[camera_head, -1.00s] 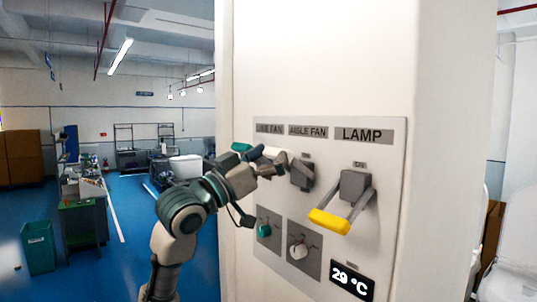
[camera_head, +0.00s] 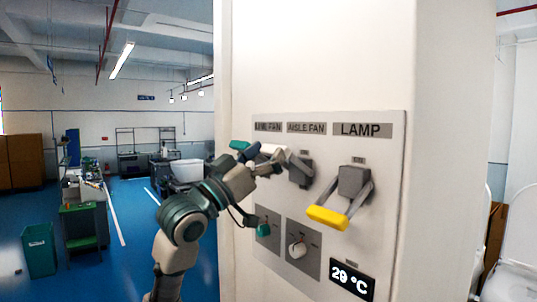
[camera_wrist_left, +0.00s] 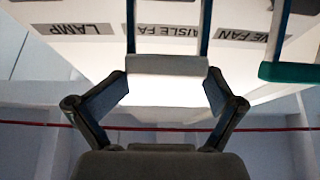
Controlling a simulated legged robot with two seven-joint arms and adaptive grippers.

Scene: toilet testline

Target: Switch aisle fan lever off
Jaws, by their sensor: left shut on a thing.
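The aisle fan lever (camera_head: 300,168) is on the wall panel under its AISLE FAN label. It has a grey base, and its arms stick outward to the left and slightly up to a white handle (camera_head: 273,150). My left gripper (camera_head: 268,166) is shut on this handle and hides part of it. In the left wrist view, which is upside down, the white handle (camera_wrist_left: 168,66) lies between my gripper's fingers (camera_wrist_left: 165,98), with the lever's two arms running to the panel. My right gripper is not in view.
The teal line fan lever handle (camera_head: 240,146) sticks out close to the left of my gripper. The lamp lever (camera_head: 328,217), with a yellow handle, hangs down at right. A teal knob (camera_head: 263,229), a white knob (camera_head: 297,249) and a temperature display (camera_head: 352,281) are below.

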